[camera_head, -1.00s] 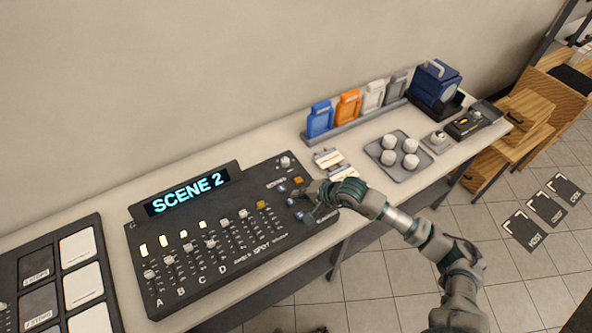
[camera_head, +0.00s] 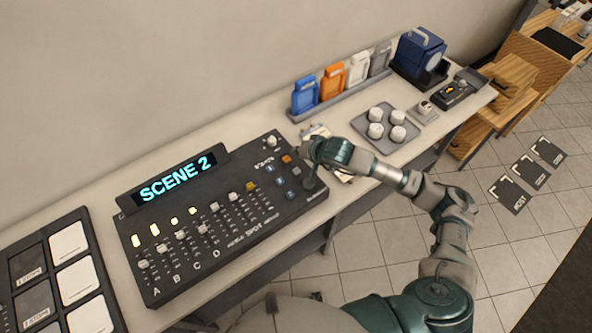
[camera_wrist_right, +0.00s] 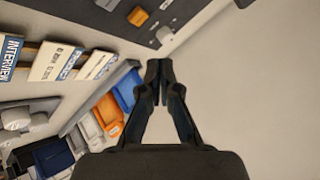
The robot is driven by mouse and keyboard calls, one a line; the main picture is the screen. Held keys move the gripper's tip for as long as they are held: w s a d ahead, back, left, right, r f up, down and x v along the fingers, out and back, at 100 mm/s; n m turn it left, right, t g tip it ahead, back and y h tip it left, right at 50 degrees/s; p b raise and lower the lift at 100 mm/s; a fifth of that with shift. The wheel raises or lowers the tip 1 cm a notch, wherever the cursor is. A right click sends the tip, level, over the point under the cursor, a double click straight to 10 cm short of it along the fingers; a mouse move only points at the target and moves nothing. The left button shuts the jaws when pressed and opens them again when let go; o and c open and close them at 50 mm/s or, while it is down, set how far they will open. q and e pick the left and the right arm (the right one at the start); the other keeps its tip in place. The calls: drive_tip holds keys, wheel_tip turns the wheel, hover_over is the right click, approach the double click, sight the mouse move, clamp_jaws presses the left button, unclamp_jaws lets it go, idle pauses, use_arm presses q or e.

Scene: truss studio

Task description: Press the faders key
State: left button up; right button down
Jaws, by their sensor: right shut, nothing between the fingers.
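The black control console (camera_head: 215,262) lies on the table with its display reading SCENE 2. Near its right end are an orange key (camera_head: 287,159), several small blue-lit keys (camera_head: 281,182) and a yellow key (camera_head: 250,187). The key labels are too small to read surely, so I cannot tell which is the faders key. My right gripper (camera_head: 310,184) is over the console's right end, beside these keys, and hides part of that edge. In the right wrist view its fingers (camera_wrist_right: 158,72) are shut and empty, with the orange key (camera_wrist_right: 138,16) ahead to the upper left. My left gripper is not in view.
A console knob (camera_head: 272,141) stands at the far right corner. A pad panel (camera_head: 30,252) lies at the left.

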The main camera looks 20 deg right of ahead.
sight(298, 172)
wheel_tip(298, 172, down, 7)
drive_tip(key=b, duration=0.3)
drive_tip(key=shift+d+f, duration=0.1)
drive_tip(key=shift+d, duration=0.05)
drive_tip(key=shift+f+b, duration=0.45)
drive_tip(key=shift+b, duration=0.15)
drive_tip(key=shift+r, duration=0.1)
idle(0.4)
drive_tip(key=shift+f+b, duration=0.35)
drive_tip(key=shift+b, duration=0.25)
drive_tip(key=shift+s, duration=0.1)
